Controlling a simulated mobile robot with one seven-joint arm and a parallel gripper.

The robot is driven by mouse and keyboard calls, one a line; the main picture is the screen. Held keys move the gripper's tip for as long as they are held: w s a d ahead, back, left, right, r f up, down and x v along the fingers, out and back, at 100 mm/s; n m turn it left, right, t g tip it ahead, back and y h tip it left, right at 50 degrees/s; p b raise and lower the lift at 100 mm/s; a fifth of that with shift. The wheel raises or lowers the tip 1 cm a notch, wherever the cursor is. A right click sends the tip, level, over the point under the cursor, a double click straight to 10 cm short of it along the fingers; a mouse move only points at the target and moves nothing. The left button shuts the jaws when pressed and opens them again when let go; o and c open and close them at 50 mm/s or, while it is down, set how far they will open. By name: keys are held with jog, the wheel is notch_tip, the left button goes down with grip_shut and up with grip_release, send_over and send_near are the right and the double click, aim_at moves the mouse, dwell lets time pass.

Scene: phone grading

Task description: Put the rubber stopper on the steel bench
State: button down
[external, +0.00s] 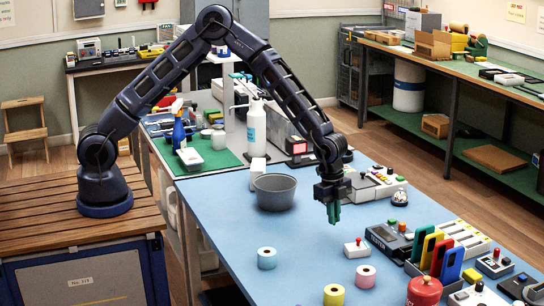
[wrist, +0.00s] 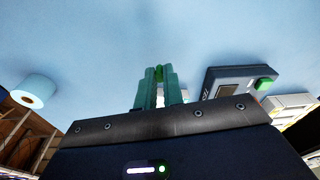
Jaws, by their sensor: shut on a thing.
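My gripper (external: 334,218) hangs over the blue-topped bench (external: 225,215) in the external view, fingers pointing down. In the wrist view its two teal fingers (wrist: 159,76) are close together, shut on a small green thing (wrist: 159,71), which I take to be the rubber stopper. Only a little of the stopper shows between the fingertips; the rest is hidden by them. In the external view I cannot tell it from the green fingers. The fingers appear above the bench top, clear of it. I cannot tell which bench is the steel one.
A grey bowl (external: 274,192) stands left of my gripper. A blue roll (external: 267,258), pink roll (external: 365,276) and yellow roll (external: 334,294) stand in front. A dark device (external: 388,240) and coloured phones in a rack (external: 437,254) crowd the right. The bench's middle is clear.

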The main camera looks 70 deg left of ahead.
jog(key=shift+f, duration=2.25)
jog(key=shift+f, duration=0.15)
jog(key=c, duration=1.5)
grip_release()
